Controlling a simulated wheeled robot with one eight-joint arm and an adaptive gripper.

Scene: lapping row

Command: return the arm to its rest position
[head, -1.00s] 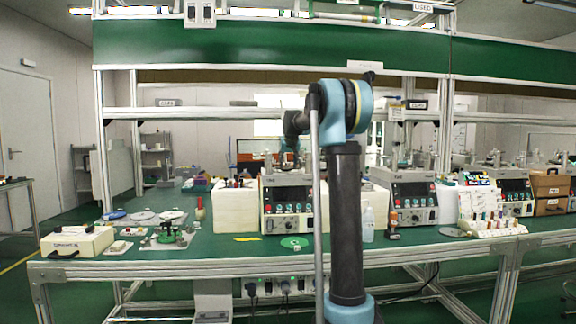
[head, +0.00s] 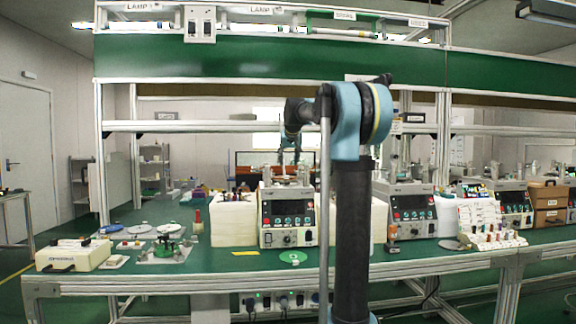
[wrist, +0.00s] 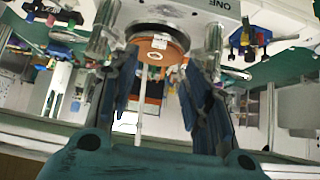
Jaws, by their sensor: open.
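My arm (head: 352,215) stands upright in the middle of the head view, with its blue joint (head: 347,120) at the top and a dark link reaching left and away over the bench. In the wrist view my gripper (wrist: 158,68) is open, with its two dark blue fingers apart. An orange-brown disc (wrist: 152,48) and a thin pale rod show between the fingers in that view, and no contact with them can be made out. In the head view the gripper end is small, beyond the dark link, and its fingers are not clear.
The green bench (head: 215,270) carries a control unit (head: 288,215) behind my arm and another unit (head: 404,215) to the right. A cream box (head: 72,256) and small fixtures lie at the left. A shelf beam (head: 200,126) crosses above the bench.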

